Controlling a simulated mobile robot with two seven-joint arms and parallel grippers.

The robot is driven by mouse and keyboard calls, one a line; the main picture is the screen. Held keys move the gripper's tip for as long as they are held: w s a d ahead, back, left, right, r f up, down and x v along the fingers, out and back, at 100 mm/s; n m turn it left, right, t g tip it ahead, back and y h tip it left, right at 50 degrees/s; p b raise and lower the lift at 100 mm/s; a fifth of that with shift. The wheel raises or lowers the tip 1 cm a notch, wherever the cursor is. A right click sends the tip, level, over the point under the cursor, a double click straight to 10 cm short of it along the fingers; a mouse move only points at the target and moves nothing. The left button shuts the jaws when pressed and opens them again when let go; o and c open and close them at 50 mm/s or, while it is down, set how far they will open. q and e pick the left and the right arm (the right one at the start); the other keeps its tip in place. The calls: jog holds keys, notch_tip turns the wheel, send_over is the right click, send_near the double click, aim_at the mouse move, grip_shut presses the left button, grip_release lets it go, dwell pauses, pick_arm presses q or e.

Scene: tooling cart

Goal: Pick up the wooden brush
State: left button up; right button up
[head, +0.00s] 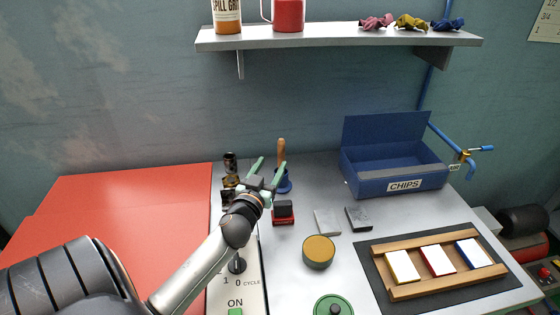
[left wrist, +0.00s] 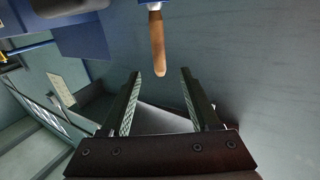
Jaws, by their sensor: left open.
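The wooden brush (head: 281,150) stands handle up in a small blue holder (head: 283,184) near the back of the cart top. Its bristle end is hidden. My left gripper (head: 267,172) is open and empty, just to the left of the brush in the head view. In the left wrist view, the wooden handle (left wrist: 157,42) shows beyond the open fingertips (left wrist: 160,73), lined up roughly with the gap between them. Its end appears close to the tips, and I cannot tell the exact depth. My right gripper is in neither view.
A red block with a dark top (head: 283,212) sits in front of the holder. A dark cylinder (head: 230,163) stands left of my gripper. The blue CHIPS bin (head: 365,184) is to the right. A shelf (head: 340,38) hangs above. A round tin (head: 318,252) stands in front.

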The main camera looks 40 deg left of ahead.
aim_at(280, 151)
pick_arm(q)
jog(key=b+x, duration=0.1)
jog(key=x, duration=0.5)
jog(key=shift+w+a, duration=0.1)
jog(key=shift+w, duration=0.2)
jog(key=x, duration=0.1)
jog(key=b+x, duration=0.1)
jog(key=x, duration=0.2)
jog(key=shift+w+a+f, duration=0.1)
jog(key=shift+w+f, duration=0.15)
jog(key=shift+f, duration=0.05)
jog(key=shift+w+a+b, duration=0.15)
jog(key=shift+w+b, duration=0.15)
jog(key=shift+w, duration=0.1)
jog(key=shift+c, duration=0.3)
grip_shut()
